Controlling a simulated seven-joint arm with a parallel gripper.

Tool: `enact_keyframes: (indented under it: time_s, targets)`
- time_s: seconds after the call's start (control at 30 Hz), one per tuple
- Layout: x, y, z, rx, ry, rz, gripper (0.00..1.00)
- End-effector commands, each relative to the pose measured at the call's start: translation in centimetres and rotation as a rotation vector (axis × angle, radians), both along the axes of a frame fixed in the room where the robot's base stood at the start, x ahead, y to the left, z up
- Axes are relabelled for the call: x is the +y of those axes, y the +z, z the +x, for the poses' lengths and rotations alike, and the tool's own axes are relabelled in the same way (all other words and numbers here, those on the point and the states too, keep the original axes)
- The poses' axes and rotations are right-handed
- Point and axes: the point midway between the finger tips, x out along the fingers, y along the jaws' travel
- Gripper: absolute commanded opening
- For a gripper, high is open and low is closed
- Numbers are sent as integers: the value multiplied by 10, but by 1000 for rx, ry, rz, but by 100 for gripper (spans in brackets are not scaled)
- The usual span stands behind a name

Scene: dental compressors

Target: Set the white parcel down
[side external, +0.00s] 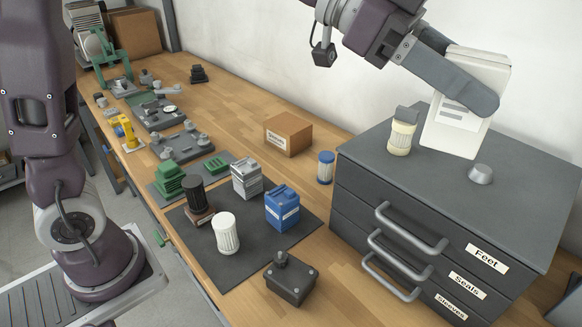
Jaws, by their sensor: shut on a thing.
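The white parcel (438,142) is upright and slightly tilted, with a small printed label on its face. It is over the top of the grey drawer cabinet (385,172) at the right. My gripper (480,98) comes in from the upper left and is shut on the parcel. One long grey finger lies across the parcel's near face; the other finger is hidden behind it. The parcel's lower edge is at or just above the cabinet top; I cannot tell whether it touches.
On the cabinet, a cream jar with a grey cap (401,132) stands close left of the parcel, and a small grey knob-like part (480,174) sits to its right. The cabinet's front right top is clear. A cardboard box (288,134) and blue jar (325,167) stand on the bench.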

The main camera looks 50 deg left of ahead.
Motion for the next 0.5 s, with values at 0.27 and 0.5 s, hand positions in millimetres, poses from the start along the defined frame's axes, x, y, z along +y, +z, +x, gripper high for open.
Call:
enact_keyframes:
  time_s: [0.27, 0.5]
  targets:
    - [173, 0, 86, -2, 472, 3, 6]
    - [327, 1, 99, -3, 848, 0, 6]
